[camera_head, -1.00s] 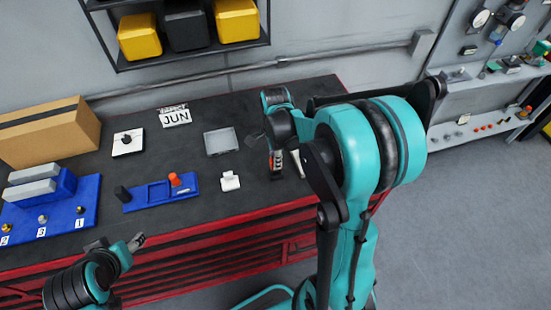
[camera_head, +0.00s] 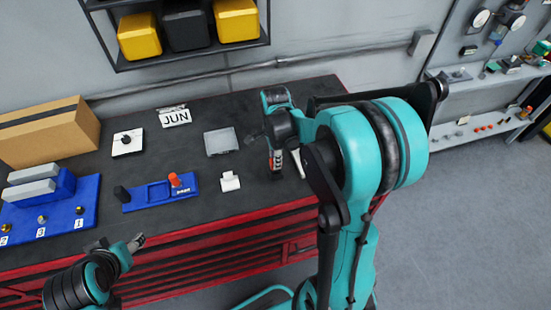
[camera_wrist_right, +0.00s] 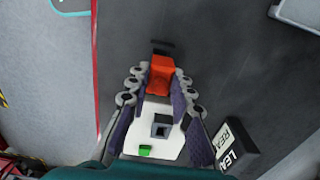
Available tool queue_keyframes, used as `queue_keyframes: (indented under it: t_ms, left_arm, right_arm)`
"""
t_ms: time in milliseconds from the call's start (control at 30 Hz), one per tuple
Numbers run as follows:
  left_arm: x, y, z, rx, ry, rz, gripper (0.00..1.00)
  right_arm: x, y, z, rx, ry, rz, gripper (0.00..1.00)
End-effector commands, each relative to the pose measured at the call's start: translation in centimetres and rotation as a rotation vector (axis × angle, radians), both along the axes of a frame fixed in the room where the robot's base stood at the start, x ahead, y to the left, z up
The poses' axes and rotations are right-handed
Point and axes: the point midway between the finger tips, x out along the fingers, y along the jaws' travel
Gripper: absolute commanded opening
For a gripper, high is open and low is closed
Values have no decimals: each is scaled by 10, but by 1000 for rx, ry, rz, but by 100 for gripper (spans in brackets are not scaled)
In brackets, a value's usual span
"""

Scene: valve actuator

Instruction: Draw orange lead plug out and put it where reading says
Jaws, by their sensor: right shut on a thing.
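The orange lead plug (camera_wrist_right: 161,76) is between the fingertips of my right gripper (camera_wrist_right: 160,88) in the right wrist view, and the gripper is shut on it. Below it in that view is a white block (camera_wrist_right: 143,134) with a dark square socket (camera_wrist_right: 162,127) and a small green piece (camera_wrist_right: 145,151). I cannot tell whether the plug is clear of the block. In the head view my right gripper (camera_head: 276,160) is low over the bench's right part, partly hidden by my arm. My left gripper (camera_head: 137,242) is near the bench's front edge, touching nothing visible.
On the dark bench (camera_head: 130,175) are a blue tray (camera_head: 151,193) with an orange piece (camera_head: 174,180), a white holder (camera_head: 230,181), a grey tray (camera_head: 221,141) and a cardboard box (camera_head: 50,140).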

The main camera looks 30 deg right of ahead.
Motion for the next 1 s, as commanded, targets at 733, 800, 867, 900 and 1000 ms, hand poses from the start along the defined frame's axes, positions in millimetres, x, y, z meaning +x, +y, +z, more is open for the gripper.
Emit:
queue_keyframes:
  t_ms: [733,800,867,900,1000]
  left_arm:
    - [0,0,-10,0,0,0,54]
    - [0,0,-12,0,0,0,54]
    - [0,0,-13,0,0,0,54]
    - [0,0,-14,0,0,0,54]
    - [0,0,-16,0,0,0,54]
  right_arm:
    - [0,0,-10,0,0,0,0]
    - [0,0,-12,0,0,0,0]
    - [0,0,-13,0,0,0,0]
    - [0,0,-14,0,0,0,0]
    - [0,0,-17,0,0,0,0]
